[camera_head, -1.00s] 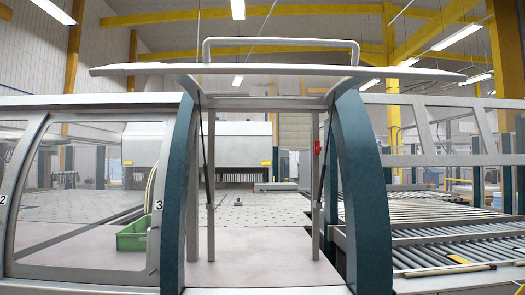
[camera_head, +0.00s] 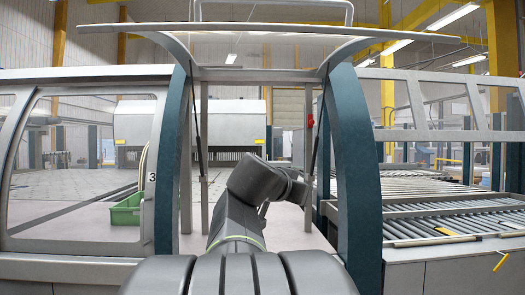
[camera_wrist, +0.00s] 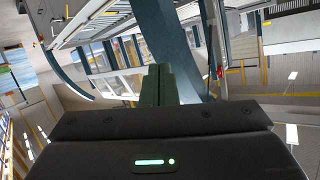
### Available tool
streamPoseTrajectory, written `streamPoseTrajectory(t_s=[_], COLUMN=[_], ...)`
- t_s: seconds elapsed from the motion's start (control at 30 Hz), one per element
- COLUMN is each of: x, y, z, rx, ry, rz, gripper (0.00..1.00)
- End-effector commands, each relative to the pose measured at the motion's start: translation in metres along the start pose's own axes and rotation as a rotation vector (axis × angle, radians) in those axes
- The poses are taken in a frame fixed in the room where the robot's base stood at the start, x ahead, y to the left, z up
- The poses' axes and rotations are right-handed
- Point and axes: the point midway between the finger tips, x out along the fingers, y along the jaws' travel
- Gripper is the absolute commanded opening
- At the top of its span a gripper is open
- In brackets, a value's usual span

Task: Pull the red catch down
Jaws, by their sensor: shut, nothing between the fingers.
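The red catch (camera_head: 310,120) is a small red piece high on the right inner post of the open bay, beside the dark teal curved frame. In the wrist view a small red spot (camera_wrist: 220,72), likely the same catch, shows to the right of the fingers, apart from them. My gripper (camera_wrist: 158,72) has its two dark fingers together, with nothing between them. In the head view my arm reaches forward into the bay opening, below the catch. The fingers are not clearly seen there.
The teal curved uprights (camera_head: 352,160) flank the opening, with a raised hood (camera_head: 270,38) above. A green bin (camera_head: 126,209) is behind the left door. A roller conveyor (camera_head: 450,205) lies on the right. The opening between the posts is free around my arm.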

Motion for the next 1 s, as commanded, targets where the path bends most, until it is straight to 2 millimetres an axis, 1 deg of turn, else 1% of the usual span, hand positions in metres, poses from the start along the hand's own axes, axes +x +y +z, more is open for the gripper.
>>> streamPoseTrajectory(t_s=[0.03, 0.07, 0.1, 0.2, 0.3, 0.33, 0.4, 0.5, 1.0], x=[-0.004, -0.008, -0.016, -0.036, -0.055, -0.059, -0.068, -0.074, -0.075], y=[-0.017, -0.026, -0.036, -0.056, -0.069, -0.071, -0.076, -0.079, -0.079], z=[-0.037, -0.057, -0.084, -0.138, -0.175, -0.183, -0.196, -0.206, -0.208], rx=[0.072, 0.116, 0.172, 0.290, 0.376, 0.395, 0.427, 0.451, 0.455], ry=[0.095, 0.147, 0.214, 0.352, 0.449, 0.470, 0.506, 0.533, 0.536], rz=[-0.028, -0.045, -0.070, -0.132, -0.185, -0.198, -0.222, -0.239, -0.241], gripper=[0.00, 0.00, 0.00, 0.00, 0.00, 0.00, 0.00, 0.00, 0.00])
